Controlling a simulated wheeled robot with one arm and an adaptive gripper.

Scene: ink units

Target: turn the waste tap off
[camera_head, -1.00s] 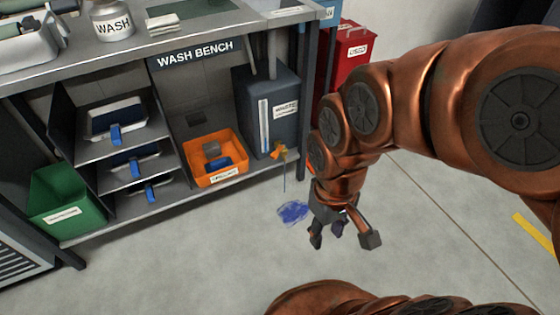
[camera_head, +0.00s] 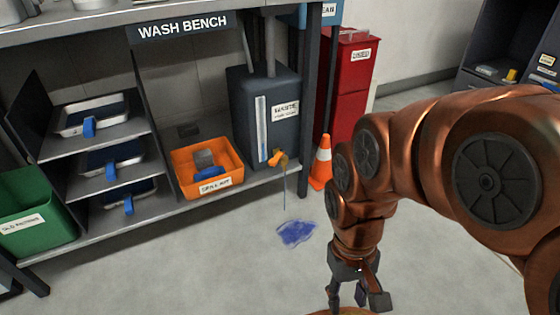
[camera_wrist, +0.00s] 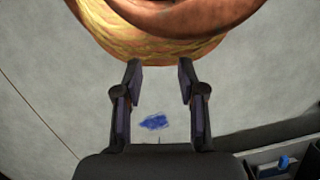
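The waste tap (camera_head: 278,158), with an orange handle, sits low on the front of the dark grey waste container (camera_head: 264,118) on the bench's bottom shelf. A thin stream runs from it down to a blue puddle (camera_head: 296,234) on the floor. The puddle also shows in the wrist view (camera_wrist: 154,122), beyond the palm and between the fingers. My gripper (camera_head: 357,300) points down, to the right of and nearer than the puddle, well apart from the tap. In the wrist view my gripper (camera_wrist: 159,72) is open and empty. The tap is not visible there.
An orange spill tray (camera_head: 208,168) stands left of the container. A traffic cone (camera_head: 321,165) and a red bin (camera_head: 350,85) stand right of the bench leg (camera_head: 306,100). Trays on shelves and a green bin (camera_head: 35,205) are at left.

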